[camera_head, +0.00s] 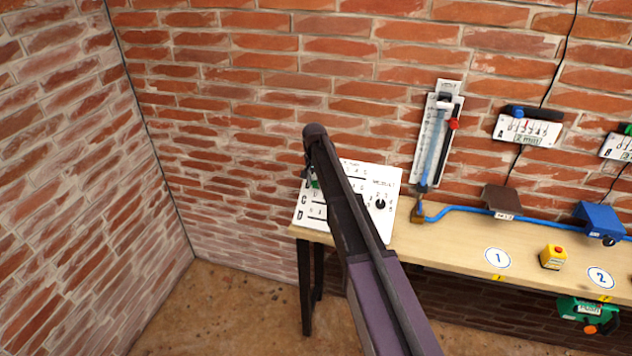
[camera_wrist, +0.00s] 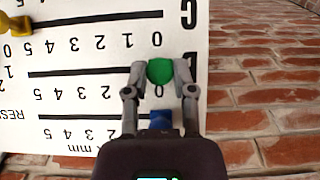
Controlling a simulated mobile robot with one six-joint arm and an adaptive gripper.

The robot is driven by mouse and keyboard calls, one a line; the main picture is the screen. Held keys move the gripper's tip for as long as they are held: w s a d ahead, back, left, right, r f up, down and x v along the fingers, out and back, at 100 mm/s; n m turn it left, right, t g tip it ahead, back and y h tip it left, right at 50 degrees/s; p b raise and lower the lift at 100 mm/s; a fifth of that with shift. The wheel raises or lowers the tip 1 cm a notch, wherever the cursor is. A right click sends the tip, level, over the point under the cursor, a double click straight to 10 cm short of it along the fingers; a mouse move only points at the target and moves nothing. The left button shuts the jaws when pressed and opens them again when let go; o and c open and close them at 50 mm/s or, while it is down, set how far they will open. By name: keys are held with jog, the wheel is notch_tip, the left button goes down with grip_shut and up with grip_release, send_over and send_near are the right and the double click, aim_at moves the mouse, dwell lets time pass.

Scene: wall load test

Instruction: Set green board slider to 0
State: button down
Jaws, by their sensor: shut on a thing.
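The white slider board (camera_head: 385,230) stands on the left end of the table. In the wrist view the board (camera_wrist: 70,60) appears upside down. My gripper (camera_wrist: 160,72) is shut on the green slider (camera_wrist: 160,70), a finger on each side. The green slider sits at the right end of its black slot, in line with the 0 marks. A bit of green (camera_head: 315,184) shows in the head view beside my gripper (camera_head: 311,178). My arm covers much of the board there.
In the wrist view a blue slider (camera_wrist: 161,119) is close below the green one, also at the 0 end. A yellow slider (camera_wrist: 14,23) is at the far left, near 5. The brick wall (camera_wrist: 260,100) is beside the board. A yellow button box (camera_head: 553,257) stands farther right.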

jog(key=shift+w+a, duration=0.15)
jog(key=shift+a, duration=0.2)
jog(key=shift+c, duration=2.2)
grip_release()
jog(key=shift+d, duration=0.2)
